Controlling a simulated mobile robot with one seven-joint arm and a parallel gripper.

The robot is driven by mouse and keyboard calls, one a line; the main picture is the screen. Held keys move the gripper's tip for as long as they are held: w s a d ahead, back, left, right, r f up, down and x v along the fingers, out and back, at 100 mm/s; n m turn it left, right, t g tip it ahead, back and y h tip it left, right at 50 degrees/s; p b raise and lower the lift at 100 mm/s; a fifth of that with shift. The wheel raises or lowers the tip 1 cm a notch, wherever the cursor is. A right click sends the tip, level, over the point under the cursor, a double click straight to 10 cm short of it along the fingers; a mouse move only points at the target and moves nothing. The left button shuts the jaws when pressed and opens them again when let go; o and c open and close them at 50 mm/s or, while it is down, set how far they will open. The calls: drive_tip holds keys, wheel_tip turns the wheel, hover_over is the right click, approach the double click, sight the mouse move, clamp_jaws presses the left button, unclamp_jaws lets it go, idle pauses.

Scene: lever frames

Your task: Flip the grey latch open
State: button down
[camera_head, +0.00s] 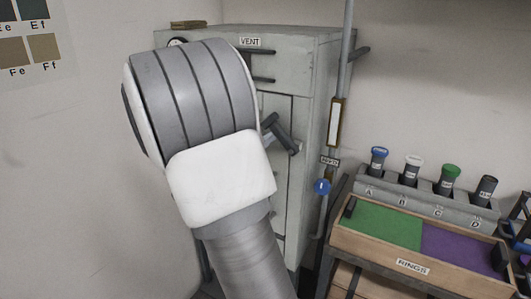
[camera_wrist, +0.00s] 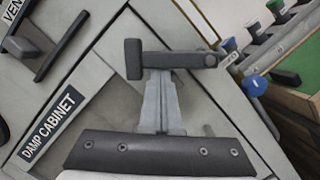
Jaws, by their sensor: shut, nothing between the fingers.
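The grey latch (camera_head: 281,134) is on the front of the pale grey cabinet (camera_head: 313,80), a dark bar slanting down to the right. In the wrist view the latch (camera_wrist: 185,60) runs across the picture, with a thick dark end piece at left and a pivot at right. My gripper (camera_wrist: 161,78) is shut and empty. Its fingers point at the latch bar and their tips meet its lower edge in the picture; I cannot tell whether they touch.
Farther right are a rack of capped tubes (camera_head: 425,198) and a wooden rings tray (camera_head: 374,252). Dark handles (camera_wrist: 52,48) and a damp cabinet label (camera_wrist: 48,127) show in the wrist view.

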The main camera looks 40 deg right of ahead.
drive_tip(key=m+b, duration=0.1)
drive_tip(key=s+r+m+b, duration=0.1)
drive_tip(key=m+b, duration=0.1)
drive_tip(key=m+g+b, duration=0.1)
drive_tip(key=m, duration=0.1)
drive_tip(key=shift+s+d+r+y, duration=0.2)
drive_tip(key=shift+d+r+y, duration=0.05)
drive_tip(key=shift+r+y, duration=0.15)
drive_tip(key=m+b, duration=0.1)
drive_tip(key=b, duration=0.1)
drive_tip(key=s+r+m+b, duration=0.1)
drive_tip(key=m+b, duration=0.1)
drive_tip(key=s+d+r+m+y+b, duration=0.1)
drive_tip(key=m+b, duration=0.1)
drive_tip(key=shift+s+b, duration=0.15)
drive_tip(key=shift+b, duration=0.15)
drive_tip(key=shift+m, duration=0.3)
drive_tip(key=w, duration=0.1)
drive_tip(key=w+a, duration=0.2)
drive_tip(key=w, duration=0.1)
drive_tip(key=shift+r, duration=0.25)
drive_tip(key=p, duration=0.1)
approach(270, 122)
drive_tip(key=shift+a+r, duration=0.1)
drive_tip(key=shift+a, duration=0.65)
